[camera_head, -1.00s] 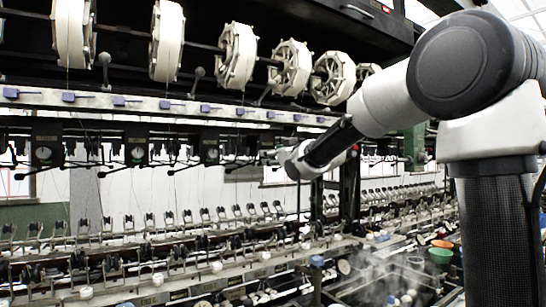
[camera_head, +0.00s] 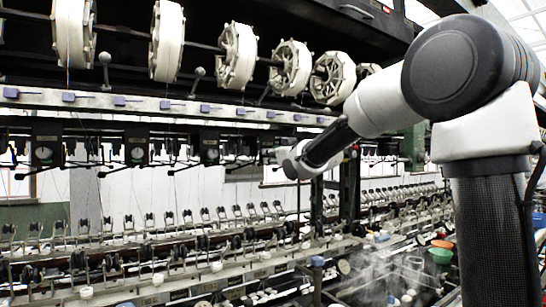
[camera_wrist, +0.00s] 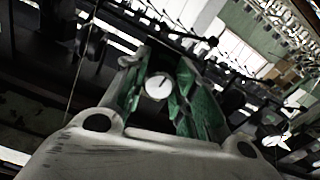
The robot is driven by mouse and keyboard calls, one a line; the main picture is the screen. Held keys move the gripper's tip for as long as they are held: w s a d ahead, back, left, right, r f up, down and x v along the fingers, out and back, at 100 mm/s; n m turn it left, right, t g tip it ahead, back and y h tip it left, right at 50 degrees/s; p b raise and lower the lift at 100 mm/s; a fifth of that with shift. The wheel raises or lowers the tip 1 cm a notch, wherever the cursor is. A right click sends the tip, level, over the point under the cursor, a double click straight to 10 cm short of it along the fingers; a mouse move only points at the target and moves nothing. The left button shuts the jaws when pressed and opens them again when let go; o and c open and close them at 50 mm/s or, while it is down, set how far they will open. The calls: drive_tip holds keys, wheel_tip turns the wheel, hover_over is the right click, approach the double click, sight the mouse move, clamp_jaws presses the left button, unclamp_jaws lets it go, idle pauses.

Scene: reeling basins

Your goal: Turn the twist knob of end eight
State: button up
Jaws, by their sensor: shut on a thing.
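In the wrist view, a small round white knob face (camera_wrist: 158,87) with a short dark mark sits between the green-lined fingers of my gripper (camera_wrist: 163,82). The fingers are closed in on either side of it, and its edges are partly hidden by them. No number for the end is readable. In the head view, my gripper (camera_head: 272,157) reaches left to the row of dark boxes under the rail; the knob it holds is hidden there. Similar dark boxes with pale round dials (camera_head: 43,154) hang farther left.
White reels (camera_head: 236,55) hang above a pale rail with blue clips (camera_head: 165,105). Thin threads run down to rows of small pulleys (camera_head: 150,222). Steaming basins lie at lower right, with a green bowl (camera_head: 441,256). Thin dark levers stick out near the boxes.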

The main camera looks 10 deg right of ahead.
drive_tip(key=o, duration=1)
drive_tip(key=shift+o, duration=0.2)
drive_tip(key=v, duration=1.2)
drive_tip(key=s+d+f+m+g+h, duration=0.25)
drive_tip(key=s+d+f+g, duration=0.2)
drive_tip(key=f, duration=0.45)
drive_tip(key=s+d+f+m+g+h, duration=0.1)
drive_tip(key=s+d+f+g+h, duration=0.3)
drive_tip(key=f, duration=0.6)
drive_tip(key=s+d+f+m+g, duration=0.1)
drive_tip(key=s+f+g, duration=0.1)
drive_tip(key=s, duration=1)
drive_tip(key=s+d+f+m+g, duration=0.1)
drive_tip(key=s+f, duration=0.4)
drive_tip(key=s, duration=0.7)
drive_tip(key=shift+s+d+f+g+y, duration=0.3)
drive_tip(key=shift+s+d+g+y, duration=0.15)
drive_tip(key=shift+g, duration=0.3)
